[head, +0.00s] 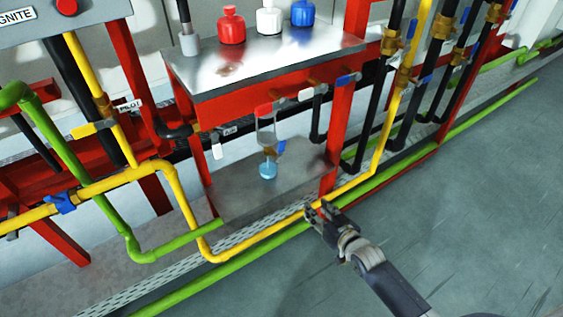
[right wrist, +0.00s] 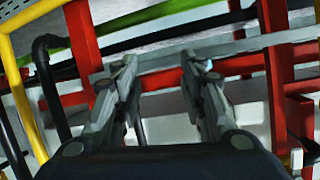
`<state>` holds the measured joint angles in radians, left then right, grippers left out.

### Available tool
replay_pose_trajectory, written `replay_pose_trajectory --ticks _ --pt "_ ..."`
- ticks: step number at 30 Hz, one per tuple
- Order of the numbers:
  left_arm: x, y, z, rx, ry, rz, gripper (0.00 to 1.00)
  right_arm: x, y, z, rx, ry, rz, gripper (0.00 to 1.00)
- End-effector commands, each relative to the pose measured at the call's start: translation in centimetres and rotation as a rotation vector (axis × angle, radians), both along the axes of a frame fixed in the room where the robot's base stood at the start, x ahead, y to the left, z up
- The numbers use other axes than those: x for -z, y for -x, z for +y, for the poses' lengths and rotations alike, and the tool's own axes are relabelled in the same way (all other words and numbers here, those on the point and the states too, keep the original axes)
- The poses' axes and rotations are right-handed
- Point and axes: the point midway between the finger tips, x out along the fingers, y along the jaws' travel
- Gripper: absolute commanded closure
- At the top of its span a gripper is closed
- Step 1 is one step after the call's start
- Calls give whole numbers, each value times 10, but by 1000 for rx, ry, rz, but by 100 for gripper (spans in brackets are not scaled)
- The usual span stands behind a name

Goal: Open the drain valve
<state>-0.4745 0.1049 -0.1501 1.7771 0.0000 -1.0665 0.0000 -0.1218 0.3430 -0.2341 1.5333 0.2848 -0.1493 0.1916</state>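A small brass valve (head: 269,152) with a blue handle (head: 281,147) hangs below a clear sight tube (head: 266,131) under the metal tank (head: 265,70). It looks like the drain valve. A blue piece (head: 268,171) shows just beneath it. My right gripper (head: 317,209) is low and to the right of this valve, apart from it, near the yellow pipe in the head view. In the right wrist view my right gripper (right wrist: 158,72) has its fingers spread with nothing between them. My left gripper is not in view.
Yellow pipe (head: 283,232) and green pipe (head: 235,266) run low across the front. A red post (head: 338,130) stands right of the valve. Red, white and blue bottles (head: 268,18) stand on the tank. Floor at right is clear.

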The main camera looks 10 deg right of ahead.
Motion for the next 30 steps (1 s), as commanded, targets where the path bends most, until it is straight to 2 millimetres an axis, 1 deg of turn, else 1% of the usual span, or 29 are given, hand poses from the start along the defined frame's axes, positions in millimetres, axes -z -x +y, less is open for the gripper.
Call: replay_pose_trajectory --ticks 1,2,3,6,9,12,16,19,23,30 --pt "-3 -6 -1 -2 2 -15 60 -20 -14 7 -19 -29 -73 62" --pt "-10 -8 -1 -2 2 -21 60 -35 -19 12 -29 -46 -109 62" --pt "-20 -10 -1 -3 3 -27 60 -56 -25 17 -43 -69 -154 62" --pt "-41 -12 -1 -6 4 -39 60 -99 -31 30 -77 -117 -246 62" --pt "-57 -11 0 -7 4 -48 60 -129 -32 40 -103 -153 -307 62" --pt "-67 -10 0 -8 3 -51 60 -147 -32 45 -119 -171 -339 62" --pt "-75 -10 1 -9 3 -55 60 -154 -36 48 -123 -179 -350 62" --pt "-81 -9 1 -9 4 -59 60 -154 -47 52 -122 -180 -351 62" --pt "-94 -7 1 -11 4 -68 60 -153 -68 59 -121 -178 -351 62" --pt "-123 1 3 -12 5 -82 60 -153 -107 74 -122 -177 -351 62"
